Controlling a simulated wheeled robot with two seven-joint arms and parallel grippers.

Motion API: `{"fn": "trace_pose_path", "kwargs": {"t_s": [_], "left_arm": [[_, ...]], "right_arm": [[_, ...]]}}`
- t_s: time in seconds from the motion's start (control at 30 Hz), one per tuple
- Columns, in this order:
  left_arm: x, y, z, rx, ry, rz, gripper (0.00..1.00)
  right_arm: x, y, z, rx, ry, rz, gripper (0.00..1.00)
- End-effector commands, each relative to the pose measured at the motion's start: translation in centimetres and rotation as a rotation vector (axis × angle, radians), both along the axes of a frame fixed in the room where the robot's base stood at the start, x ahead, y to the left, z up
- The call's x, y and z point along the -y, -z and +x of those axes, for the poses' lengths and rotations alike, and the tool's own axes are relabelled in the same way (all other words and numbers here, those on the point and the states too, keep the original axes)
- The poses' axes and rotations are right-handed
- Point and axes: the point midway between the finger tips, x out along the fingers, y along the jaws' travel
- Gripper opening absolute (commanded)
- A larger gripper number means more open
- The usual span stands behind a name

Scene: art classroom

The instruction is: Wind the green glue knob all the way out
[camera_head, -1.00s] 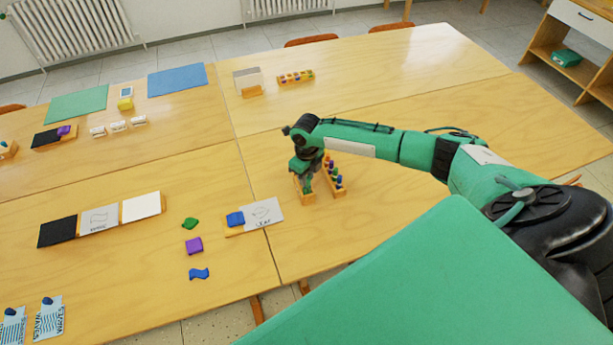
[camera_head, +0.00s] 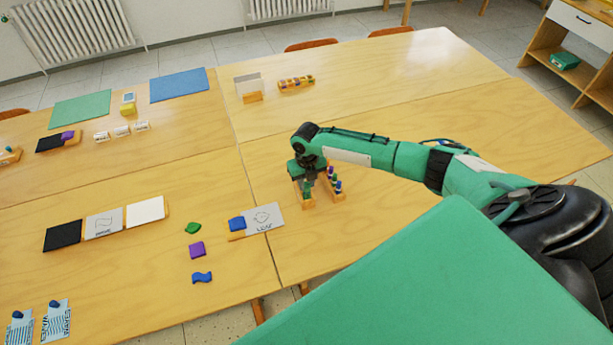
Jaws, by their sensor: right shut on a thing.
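My right gripper (camera_head: 306,185) points down over a small wooden stand (camera_head: 309,204) on the near right table. It is shut on a small green piece, which appears to be the green glue knob (camera_head: 308,191); the fingers and wrist hide most of it. Beside it, to the right, stands a wooden rack (camera_head: 340,195) with several small coloured glue pieces, among them blue ones (camera_head: 338,186). How far out the knob is wound cannot be told at this size. My left gripper is not in view.
The table (camera_head: 400,195) right of the rack is clear beneath my right arm.

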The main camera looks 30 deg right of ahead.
Motion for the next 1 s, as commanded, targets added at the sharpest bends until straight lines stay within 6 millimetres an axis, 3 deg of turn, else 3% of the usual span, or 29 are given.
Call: {"fn": "trace_pose_path", "kwargs": {"t_s": [0.73,1.0], "left_arm": [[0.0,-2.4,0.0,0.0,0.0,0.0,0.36],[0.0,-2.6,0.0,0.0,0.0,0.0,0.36]], "right_arm": [[-0.1,-0.1,0.0,-0.001,0.386,0.0,0.14],[0.0,0.0,0.0,-0.001,0.444,-0.001,0.14]]}}
